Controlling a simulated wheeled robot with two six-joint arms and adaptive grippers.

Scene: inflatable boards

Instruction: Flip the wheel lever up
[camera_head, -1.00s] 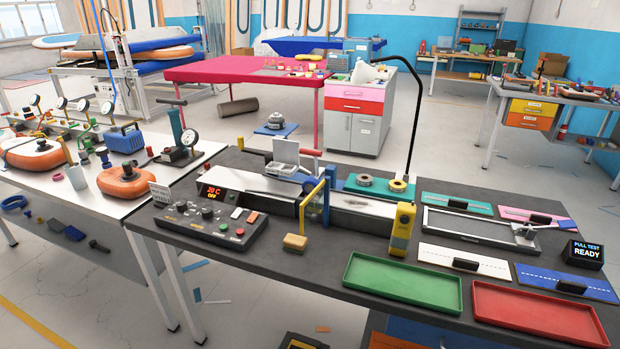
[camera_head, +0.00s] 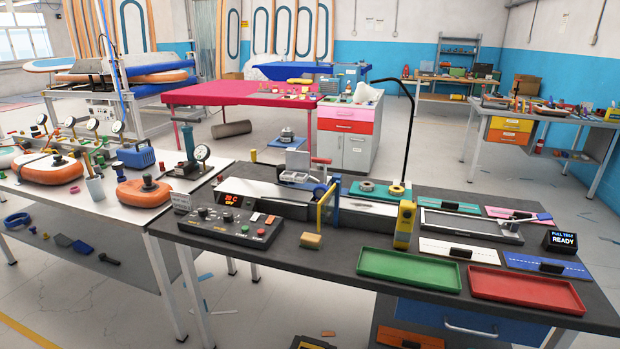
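A long seam machine with a dark base (camera_head: 250,187) stands on the dark bench in the middle of the view. A blue upright part (camera_head: 323,207) with a yellow bar (camera_head: 328,199) rises beside its bright strip. A short red handle (camera_head: 321,160) lies roughly level behind it. I cannot tell for certain which of these is the wheel lever, and the wheel itself is not clear. The control box (camera_head: 232,225) in front has knobs, buttons and a lit red and yellow display. Neither of my grippers is in view.
A thin black lamp arm (camera_head: 411,115) rises behind. A white table (camera_head: 110,212) stands left. Floor shows between the tables.

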